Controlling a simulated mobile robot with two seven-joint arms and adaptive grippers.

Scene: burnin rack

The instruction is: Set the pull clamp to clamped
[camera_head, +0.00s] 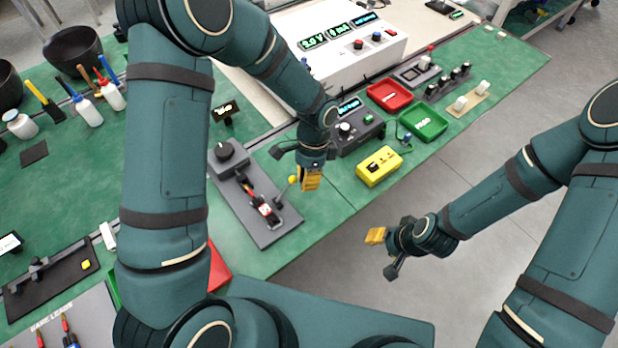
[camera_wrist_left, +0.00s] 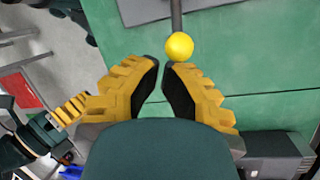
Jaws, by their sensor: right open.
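The pull clamp (camera_head: 266,210) sits on a grey base plate on the green bench, with a red part and a dark lever. The lever's yellow ball knob (camera_head: 293,180) also shows in the left wrist view (camera_wrist_left: 179,46), just beyond the fingertips. My left gripper (camera_head: 310,185) is over the bench, right beside the knob in the head view. Its tips (camera_wrist_left: 162,68) are close together with a narrow gap, nothing visibly between them; how far its jaws are open is unclear. My right gripper (camera_head: 376,236) is open and empty, over the floor off the bench edge.
A grey box with a black dial (camera_head: 225,150) stands at the plate's far end. A yellow box (camera_head: 379,166), a dark meter (camera_head: 356,128), a green tray (camera_head: 423,121) and a red tray (camera_head: 390,94) lie to the right. Bare green bench surrounds the clamp's right side.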

